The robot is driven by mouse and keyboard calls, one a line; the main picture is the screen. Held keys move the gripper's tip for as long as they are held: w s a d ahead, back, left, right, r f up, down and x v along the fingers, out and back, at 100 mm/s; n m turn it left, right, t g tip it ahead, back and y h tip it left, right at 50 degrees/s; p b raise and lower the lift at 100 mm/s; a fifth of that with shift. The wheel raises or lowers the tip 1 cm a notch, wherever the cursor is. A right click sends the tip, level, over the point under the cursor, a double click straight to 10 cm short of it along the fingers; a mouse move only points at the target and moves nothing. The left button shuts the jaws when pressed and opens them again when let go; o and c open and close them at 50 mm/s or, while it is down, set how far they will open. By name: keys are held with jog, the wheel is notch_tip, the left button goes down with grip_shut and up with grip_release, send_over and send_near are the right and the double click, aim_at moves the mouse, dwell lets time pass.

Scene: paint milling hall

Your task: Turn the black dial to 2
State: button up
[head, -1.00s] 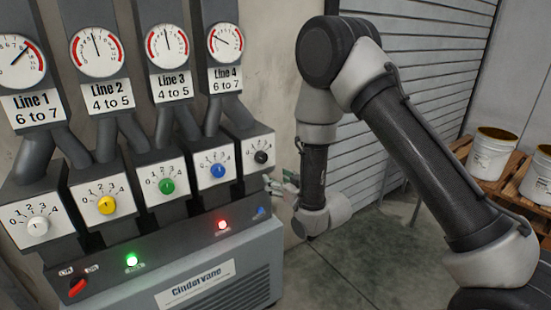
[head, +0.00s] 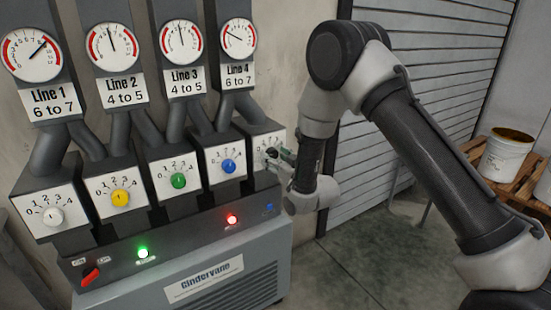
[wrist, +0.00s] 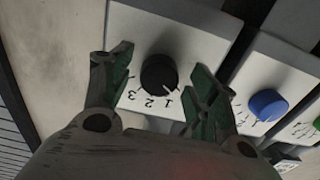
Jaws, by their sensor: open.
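The black dial (wrist: 159,74) sits on a white panel with printed numbers, on the rightmost box of the row. In the wrist view its white mark points at about 1, with 2 and 3 further left. My gripper (wrist: 160,64) is open, with one green finger on each side of the dial. I cannot tell whether either finger touches it. In the head view my gripper (head: 281,158) is at the panel's front and partly hides the black dial (head: 270,153).
To the left are a blue dial (head: 228,166), a green dial (head: 179,180), a yellow dial (head: 121,198) and a white dial (head: 53,217). Gauges stand above. A red switch (head: 91,275) and lit lamps are below. Open floor and white buckets (head: 505,155) lie to the right.

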jog(key=c, duration=1)
jog(key=shift+m, duration=0.3)
jog(key=m, duration=1.1)
jog(key=shift+s+a, duration=0.1)
jog(key=o, duration=1)
jog(key=shift+s, duration=0.1)
